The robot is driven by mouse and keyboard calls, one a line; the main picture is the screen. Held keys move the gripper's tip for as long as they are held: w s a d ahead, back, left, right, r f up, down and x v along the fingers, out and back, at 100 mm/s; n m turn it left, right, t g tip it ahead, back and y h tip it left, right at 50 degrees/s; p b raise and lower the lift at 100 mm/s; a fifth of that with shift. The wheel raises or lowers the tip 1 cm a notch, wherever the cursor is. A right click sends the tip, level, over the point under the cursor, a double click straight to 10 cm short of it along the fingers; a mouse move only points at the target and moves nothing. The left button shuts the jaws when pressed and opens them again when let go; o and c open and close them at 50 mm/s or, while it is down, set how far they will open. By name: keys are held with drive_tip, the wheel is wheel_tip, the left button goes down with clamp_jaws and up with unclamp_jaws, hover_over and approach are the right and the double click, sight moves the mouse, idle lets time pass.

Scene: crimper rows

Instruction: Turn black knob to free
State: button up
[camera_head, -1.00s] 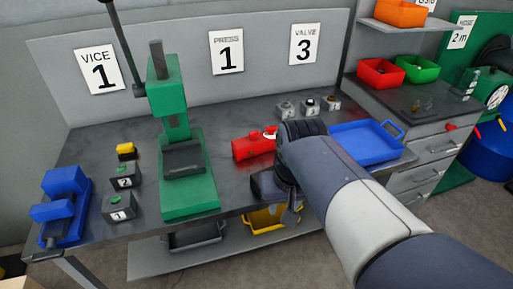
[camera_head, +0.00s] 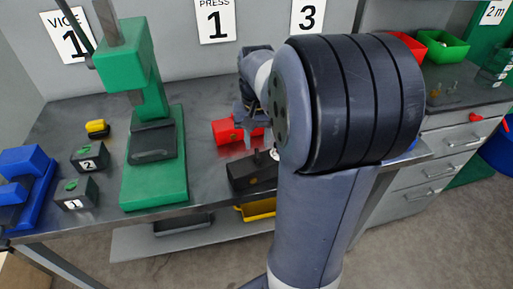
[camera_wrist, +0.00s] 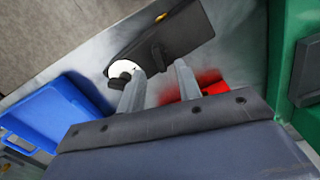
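A dark box (camera_head: 250,173) lies near the bench's front edge. It also shows in the wrist view (camera_wrist: 175,30), with a small orange part and a white dial (camera_wrist: 120,68) at one end. The black knob (camera_wrist: 117,82) sits at this dial, partly hidden by one finger; its setting is not readable. In the head view my arm hides most of the dial. My gripper (camera_wrist: 160,70) is open, with a clear gap between its fingers. The left finger appears close to the knob; I cannot tell whether it touches.
A red box (camera_head: 228,130) lies behind the dark box, close to my gripper. The green press (camera_head: 150,190) stands to the left. A blue tray (camera_wrist: 58,115) shows in the wrist view. A yellow bin (camera_head: 258,209) is below the bench top.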

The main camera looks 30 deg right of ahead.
sight(257, 152)
drive_tip(key=shift+f, duration=1.95)
drive_tip(key=shift+c, duration=0.4)
clamp_jaws()
